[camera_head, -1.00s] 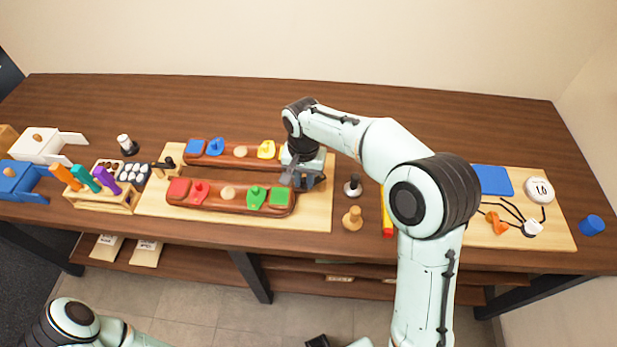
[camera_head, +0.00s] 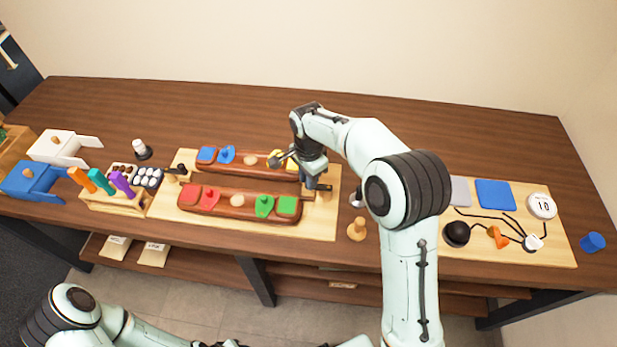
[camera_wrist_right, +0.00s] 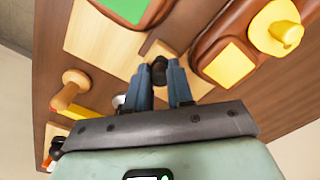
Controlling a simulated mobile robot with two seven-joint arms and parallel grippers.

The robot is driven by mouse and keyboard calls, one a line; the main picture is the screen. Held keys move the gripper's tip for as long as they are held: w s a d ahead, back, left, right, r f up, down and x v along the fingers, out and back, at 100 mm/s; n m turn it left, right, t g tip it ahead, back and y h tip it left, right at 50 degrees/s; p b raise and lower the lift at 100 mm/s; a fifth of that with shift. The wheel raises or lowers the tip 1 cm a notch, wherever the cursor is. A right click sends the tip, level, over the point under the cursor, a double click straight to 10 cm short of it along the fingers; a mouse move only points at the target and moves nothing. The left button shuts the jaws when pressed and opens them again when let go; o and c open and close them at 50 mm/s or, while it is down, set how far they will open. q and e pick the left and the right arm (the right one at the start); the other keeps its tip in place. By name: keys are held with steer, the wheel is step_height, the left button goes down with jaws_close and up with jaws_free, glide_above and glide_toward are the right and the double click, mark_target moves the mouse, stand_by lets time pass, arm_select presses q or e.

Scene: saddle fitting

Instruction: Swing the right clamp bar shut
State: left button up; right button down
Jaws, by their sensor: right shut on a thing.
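My right gripper (camera_head: 316,184) is over the right end of the light fixture board (camera_head: 320,222). In the right wrist view its fingers (camera_wrist_right: 164,76) are shut on the dark knob (camera_wrist_right: 159,66) of the right clamp bar. The bar itself is mostly hidden by the fingers. Two long brown saddles lie on the board: the front saddle (camera_head: 240,213) carries red and green pieces, the rear saddle (camera_head: 240,167) blue and yellow ones. The left clamp (camera_head: 179,172) stands at the board's left end. My left gripper is out of view; only its arm shows.
A wooden peg (camera_head: 357,229) stands right of the board. A tool rack (camera_head: 112,200) and white box (camera_head: 55,147) stand left. The rear tabletop is clear.

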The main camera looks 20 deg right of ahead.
steer(key=shift+w, duration=0.1)
stand_by(0.3)
steer(key=c, duration=1)
jaws_free()
steer(key=shift+r, duration=0.15)
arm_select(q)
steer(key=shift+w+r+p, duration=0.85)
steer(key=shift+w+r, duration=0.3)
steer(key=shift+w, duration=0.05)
arm_select(e)
step_height(320, 180, up, 13)
